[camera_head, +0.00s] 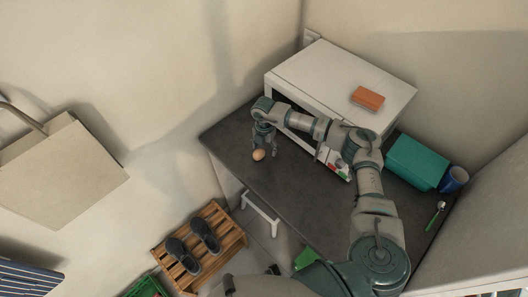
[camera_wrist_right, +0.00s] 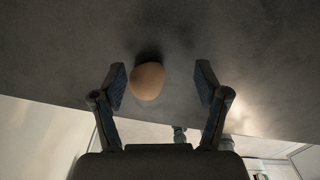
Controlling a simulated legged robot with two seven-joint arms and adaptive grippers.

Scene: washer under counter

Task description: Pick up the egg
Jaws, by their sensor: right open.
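The brown egg (camera_head: 258,154) lies on the dark countertop near its left front edge in the head view. My right gripper (camera_head: 264,140) points down right by the egg from above. In the right wrist view the egg (camera_wrist_right: 148,81) shows between the two open fingers (camera_wrist_right: 161,86), closer to the left finger, with a small gap to it. The right finger is well apart from the egg. Nothing is held. My left gripper does not show.
A teal box (camera_head: 416,162), a blue cup (camera_head: 454,179) and a green-handled utensil (camera_head: 437,214) are at the right. A wooden rack (camera_head: 203,247) with dark shoes stands on the floor.

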